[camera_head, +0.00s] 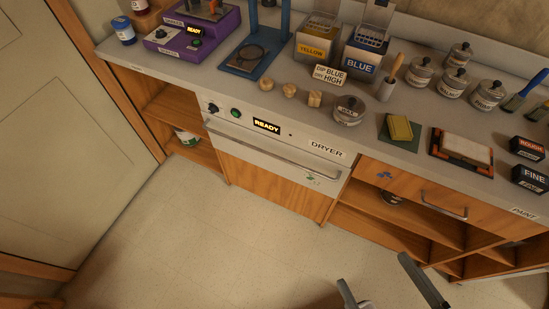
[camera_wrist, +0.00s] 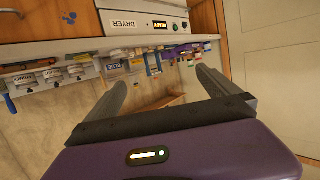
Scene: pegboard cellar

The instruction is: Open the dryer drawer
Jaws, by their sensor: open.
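The white dryer drawer (camera_head: 318,180) is set into the wooden counter front under a panel (camera_head: 292,133) with a lit READY display and the label DRYER. A long horizontal bar handle (camera_head: 270,151) runs across the drawer front. The drawer looks shut, flush with the counter. The dryer panel also shows upside down at the top of the wrist view (camera_wrist: 148,25). My gripper (camera_head: 373,269) is at the bottom of the head view, over the floor, apart from the handle. Its two fingers (camera_wrist: 160,78) are spread with nothing between them.
The counter (camera_head: 215,88) holds jars, blue and yellow boxes, a purple device (camera_head: 190,35) and wooden blocks. A wooden drawer with its own handle (camera_head: 444,207) and open shelves lie right of the dryer. A pale door (camera_head: 70,140) stands left. The floor (camera_head: 210,240) before the dryer is clear.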

